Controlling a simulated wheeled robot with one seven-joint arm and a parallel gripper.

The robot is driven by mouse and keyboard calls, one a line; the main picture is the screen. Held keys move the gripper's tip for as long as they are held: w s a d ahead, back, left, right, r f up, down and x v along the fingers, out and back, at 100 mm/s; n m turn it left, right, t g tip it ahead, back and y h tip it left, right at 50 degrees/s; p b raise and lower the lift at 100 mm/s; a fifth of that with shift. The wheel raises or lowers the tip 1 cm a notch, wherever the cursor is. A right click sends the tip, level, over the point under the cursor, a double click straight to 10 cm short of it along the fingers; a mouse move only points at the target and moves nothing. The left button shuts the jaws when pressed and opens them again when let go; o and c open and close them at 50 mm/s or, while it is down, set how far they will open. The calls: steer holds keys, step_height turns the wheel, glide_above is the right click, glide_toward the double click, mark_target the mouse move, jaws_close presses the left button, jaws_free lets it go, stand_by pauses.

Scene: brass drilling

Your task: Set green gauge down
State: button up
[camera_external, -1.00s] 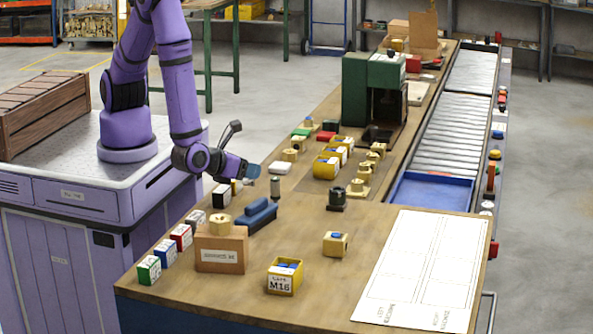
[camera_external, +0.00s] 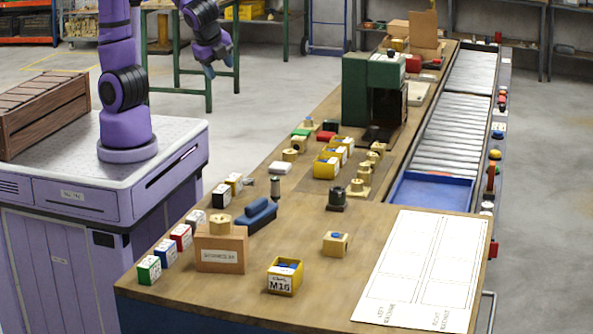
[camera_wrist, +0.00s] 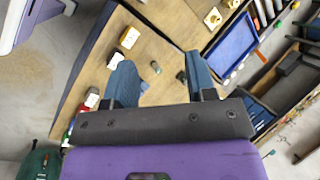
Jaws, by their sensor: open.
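A small upright grey-green cylinder (camera_external: 275,188), which looks like the gauge, stands on the wooden bench behind the blue holder (camera_external: 260,214). Its green colour is hard to make out. In the wrist view the cylinder (camera_wrist: 156,68) shows between my fingers but well beyond them, on the bench. My gripper (camera_external: 209,71) is raised to the left of the bench, clear of everything on it. In the wrist view my gripper (camera_wrist: 160,80) has its two blue fingers wide apart, with nothing held between them.
A row of small coloured boxes, including a green-and-white one (camera_external: 149,270), lines the bench's left edge. A yellow M16 bin (camera_external: 284,277), a dark round part (camera_external: 337,199) and a green machine (camera_external: 373,90) stand on the bench.

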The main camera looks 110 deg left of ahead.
steer(key=s+r+n+t+h, duration=0.4)
steer(key=s+r+n, duration=0.3)
steer(key=s+r, duration=0.2)
steer(key=shift+s+h, duration=0.6)
steer(key=shift+s, duration=0.15)
steer(key=shift+d, duration=0.1)
stand_by(0.3)
